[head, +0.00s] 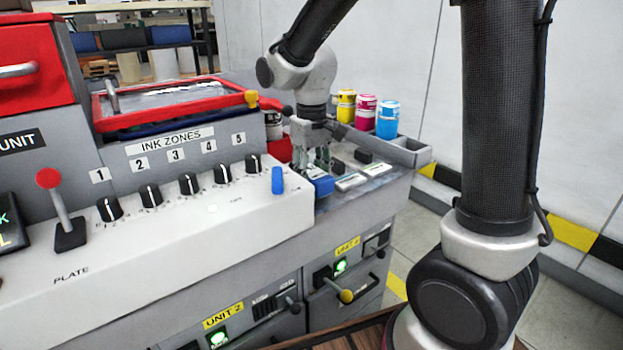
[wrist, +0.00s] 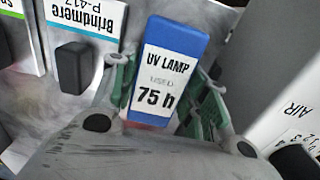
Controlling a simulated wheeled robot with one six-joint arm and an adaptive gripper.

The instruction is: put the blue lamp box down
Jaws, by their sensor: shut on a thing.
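The blue lamp box (head: 321,187) is low over the grey counter, just right of the white console's end, in the head view. My gripper (head: 314,158) is above it, pointing down. In the wrist view the box (wrist: 178,41) shows a white label reading "UV LAMP" and "75 h". The green-padded fingers of my gripper (wrist: 168,92) are shut on its two sides. I cannot tell whether the underside of the box touches the counter, as it is hidden.
White-labelled cards (head: 350,181) and dark blocks (head: 340,167) lie close right of the box. Yellow, magenta and cyan ink cans (head: 366,110) stand behind. The console (head: 190,222) with several knobs and a blue lever (head: 278,180) borders the left.

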